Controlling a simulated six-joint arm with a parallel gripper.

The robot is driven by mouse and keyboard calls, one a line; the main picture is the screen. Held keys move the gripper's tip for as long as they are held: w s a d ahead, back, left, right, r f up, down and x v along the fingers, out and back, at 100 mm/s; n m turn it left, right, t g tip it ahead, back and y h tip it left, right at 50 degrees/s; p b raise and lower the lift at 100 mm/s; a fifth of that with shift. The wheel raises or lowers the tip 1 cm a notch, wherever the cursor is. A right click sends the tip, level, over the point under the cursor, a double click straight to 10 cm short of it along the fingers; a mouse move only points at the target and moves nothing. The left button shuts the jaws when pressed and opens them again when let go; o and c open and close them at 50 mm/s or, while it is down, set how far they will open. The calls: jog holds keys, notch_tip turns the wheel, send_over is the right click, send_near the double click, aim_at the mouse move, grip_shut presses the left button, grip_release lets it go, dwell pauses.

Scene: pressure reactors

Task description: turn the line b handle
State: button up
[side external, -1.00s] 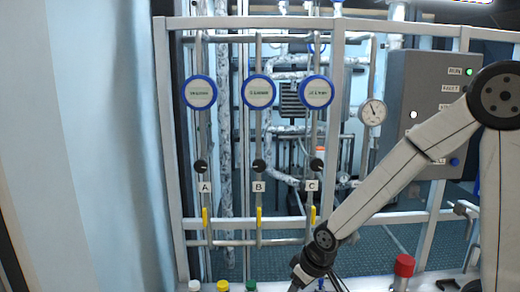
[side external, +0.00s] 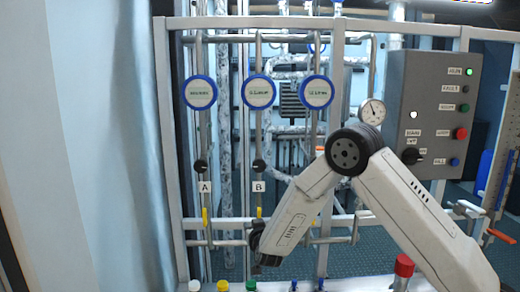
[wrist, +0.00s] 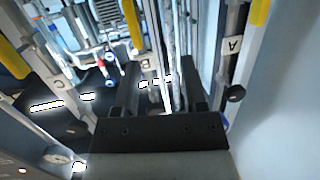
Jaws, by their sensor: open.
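The line B handle is a yellow upright lever (side external: 259,212) on the middle pipe, below the B label (side external: 257,187) and a black knob (side external: 259,165). In the side view my gripper (side external: 257,238) is low in front of line B, just under the lever, and its fingers are mostly hidden by my wrist. In the wrist view my gripper (wrist: 162,85) has two dark fingers spread apart and looks empty. The yellow lever (wrist: 133,22) and B label (wrist: 145,64) show upside down beyond the fingers. I cannot tell any contact.
Line A's yellow lever (side external: 205,216) stands to the left. A grey control box (side external: 432,115) is at right. Coloured caps (side external: 222,286) and a red-topped item (side external: 404,265) stand along the front.

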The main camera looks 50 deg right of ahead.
aim_at(259, 214)
jog(key=shift+d+f+m+h, duration=0.15)
jog(key=shift+d+m+h, duration=0.3)
jog(key=shift+d+h, duration=0.35)
jog(key=shift+d+f+m+h, duration=0.1)
jog(key=shift+d+m+h, duration=0.4)
jog(key=shift+h, duration=0.5)
jog(key=shift+w+d, duration=0.1)
jog(key=shift+w, duration=0.05)
jog(key=shift+x, duration=3.75)
jog(key=shift+f, duration=0.15)
grip_shut()
